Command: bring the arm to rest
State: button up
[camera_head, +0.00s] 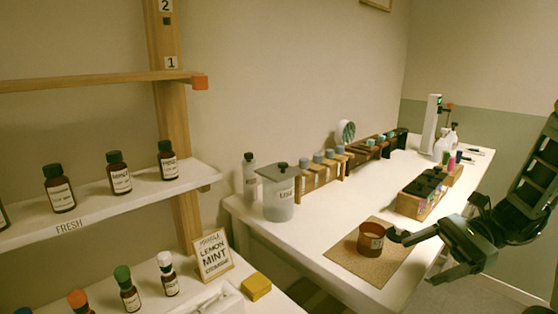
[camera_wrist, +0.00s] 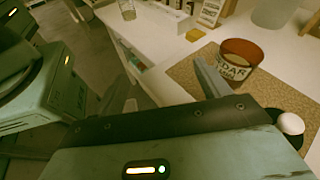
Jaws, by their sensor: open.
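My gripper (camera_head: 416,257) is at the right in the head view, over the front edge of the white table (camera_head: 330,285). Its jaws are apart, and I see nothing held between them. It is just right of an amber jar (camera_head: 371,240) that stands upright on a cork mat (camera_head: 345,262). In the wrist view, the jar (camera_wrist: 238,68) shows a label ending in "DAR", beyond one grey finger (camera_wrist: 208,76). A dark round piece with a white knob is at the right there; I cannot tell what it is.
A wooden box of dark bottles (camera_head: 421,196) stands behind my gripper. A lidded clear container (camera_head: 279,195) and wooden racks line the wall. At left, a shelf (camera_head: 110,206) holds brown bottles, with a "LEMON MINT" card (camera_head: 213,255) below. The table's middle is clear.

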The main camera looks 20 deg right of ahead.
jog(key=a+n+g+h, duration=0.1)
jog(key=a+n+g, duration=0.1)
jog(key=a, duration=0.1)
jog(key=a+n+g+h, duration=0.1)
jog(key=a+n+g, duration=0.1)
jog(key=a, duration=0.2)
jog(key=a+n+g+h, duration=0.1)
jog(key=a+n+g, duration=0.1)
jog(key=a+n, duration=0.1)
jog(key=shift+a+r+h, duration=0.25)
jog(key=shift+r+h, duration=0.05)
jog(key=shift+r, duration=0.05)
jog(key=s+a+r+n+t+h+p, duration=0.1)
jog(key=s+a+n+h, duration=0.3)
jog(key=a+n, duration=0.5)
jog(key=s+a+r+n+t+h, duration=0.1)
jog(key=s+a+n+h, duration=0.3)
jog(key=a+n, duration=0.6)
jog(key=shift+s+a+r+n+t+h+p, duration=0.3)
jog(key=shift+r+n+h+p, duration=0.1)
jog(key=shift+r+h, duration=0.4)
